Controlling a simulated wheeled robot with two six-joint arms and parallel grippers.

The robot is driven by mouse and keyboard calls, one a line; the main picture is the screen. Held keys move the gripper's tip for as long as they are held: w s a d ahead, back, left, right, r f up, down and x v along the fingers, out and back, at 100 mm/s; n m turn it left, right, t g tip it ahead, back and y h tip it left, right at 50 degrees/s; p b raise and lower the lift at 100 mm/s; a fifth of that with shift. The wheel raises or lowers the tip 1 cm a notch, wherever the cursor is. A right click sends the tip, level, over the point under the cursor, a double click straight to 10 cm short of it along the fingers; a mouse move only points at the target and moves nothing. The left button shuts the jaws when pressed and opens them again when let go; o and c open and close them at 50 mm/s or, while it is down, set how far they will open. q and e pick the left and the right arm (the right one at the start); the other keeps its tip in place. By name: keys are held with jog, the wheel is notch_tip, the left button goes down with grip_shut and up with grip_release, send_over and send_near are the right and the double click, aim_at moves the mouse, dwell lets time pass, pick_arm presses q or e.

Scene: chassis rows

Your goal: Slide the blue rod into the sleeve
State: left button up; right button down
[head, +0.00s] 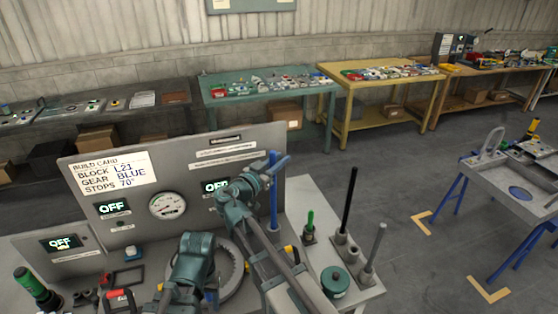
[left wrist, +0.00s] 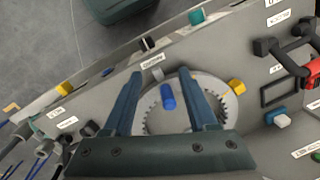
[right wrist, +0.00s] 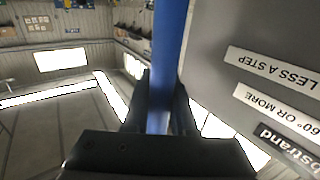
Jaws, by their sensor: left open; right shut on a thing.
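The blue rod (head: 273,200) stands upright above the bench's back part, in front of the build-card panel. My right gripper (head: 270,168) is shut on its upper part, and in the right wrist view the rod (right wrist: 168,50) runs between the fingers. In the head view, my left arm hides that peg. I cannot tell which part is the sleeve.
A black rod (head: 348,200) and a grey rod (head: 376,245) stand in grey collars at the bench's right. A green-handled tool (head: 310,222) and a round green part (head: 335,281) are nearby. The panel (head: 185,165) rises behind. A grey table (head: 525,180) stands apart right.

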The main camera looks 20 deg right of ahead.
pick_arm(q)
jog(key=shift+f+b, duration=0.55)
jog(key=shift+f, duration=0.1)
pick_arm(e)
jog(key=shift+f, duration=0.65)
pick_arm(q)
jog(key=shift+f+b, duration=0.35)
pick_arm(e)
jog(key=shift+f, duration=0.35)
pick_arm(q)
jog(key=shift+f+b, duration=0.35)
pick_arm(e)
jog(key=shift+f, duration=0.35)
pick_arm(q)
jog(key=shift+f+b, duration=0.7)
pick_arm(e)
jog(key=shift+f, duration=0.65)
jog(key=c, duration=0.6)
grip_release()
jog(key=shift+c, duration=0.2)
jog(key=shift+s, duration=0.1)
